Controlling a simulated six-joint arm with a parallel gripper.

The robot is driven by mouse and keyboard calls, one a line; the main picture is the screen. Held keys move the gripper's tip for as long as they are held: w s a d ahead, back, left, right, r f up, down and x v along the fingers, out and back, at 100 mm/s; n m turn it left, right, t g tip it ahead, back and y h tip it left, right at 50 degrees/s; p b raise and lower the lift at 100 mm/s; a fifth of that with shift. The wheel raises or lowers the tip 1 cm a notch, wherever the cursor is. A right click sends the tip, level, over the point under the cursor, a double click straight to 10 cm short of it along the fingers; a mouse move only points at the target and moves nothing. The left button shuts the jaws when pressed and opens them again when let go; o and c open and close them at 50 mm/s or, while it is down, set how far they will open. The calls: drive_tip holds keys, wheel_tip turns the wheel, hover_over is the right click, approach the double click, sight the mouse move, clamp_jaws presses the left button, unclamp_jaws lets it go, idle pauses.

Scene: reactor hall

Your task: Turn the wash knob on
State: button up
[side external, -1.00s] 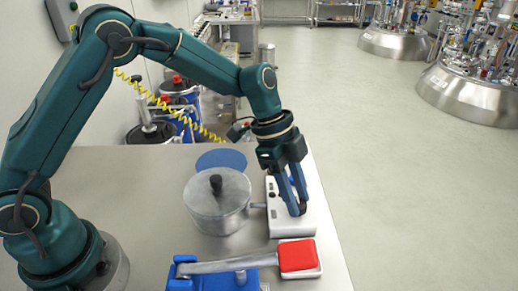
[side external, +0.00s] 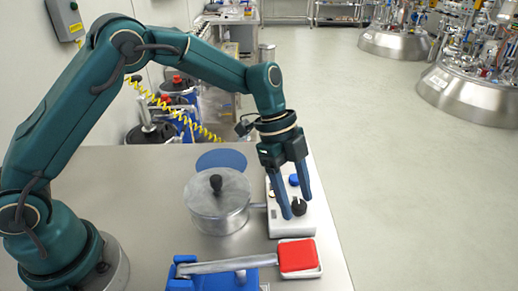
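A white control box (side external: 281,226) lies near the right edge of the steel table. It carries a black knob (side external: 299,207) near its front, a blue button (side external: 293,180) and a small pale button (side external: 271,194) further back. No label is readable, so I cannot tell which one is marked wash; the black one is the only knob shape that shows. My gripper (side external: 298,208) points down over the box. Its two fingers are spread apart, one on each side of the black knob in the picture, with nothing held. I cannot tell how high the fingertips are above the box.
A steel pot (side external: 217,207) with a lid stands left of the box, its handle pointing at the box. A blue disc (side external: 221,159) lies behind it. In front are a blue device with a metal lever (side external: 220,265) and a red block (side external: 297,255) in a white tray.

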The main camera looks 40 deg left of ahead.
drive_tip(key=shift+v, duration=2.65)
drive_tip(key=shift+w+r, duration=0.1)
drive_tip(key=shift+r, duration=0.25)
drive_tip(key=s+a+r+n+t+y, duration=0.1)
drive_tip(key=s+a+r+n+t, duration=0.35)
drive_tip(key=s+r, duration=0.5)
drive_tip(key=s+a+f+n+y, duration=0.1)
drive_tip(key=s+a+f+n, duration=0.1)
drive_tip(key=n, duration=0.5)
drive_tip(key=s+a+f+n+t+y, duration=0.1)
drive_tip(key=s+a+f+n+y, duration=0.1)
drive_tip(key=s+a+n, duration=0.3)
drive_tip(key=shift+s+n, duration=0.85)
drive_tip(key=shift+s, duration=0.25)
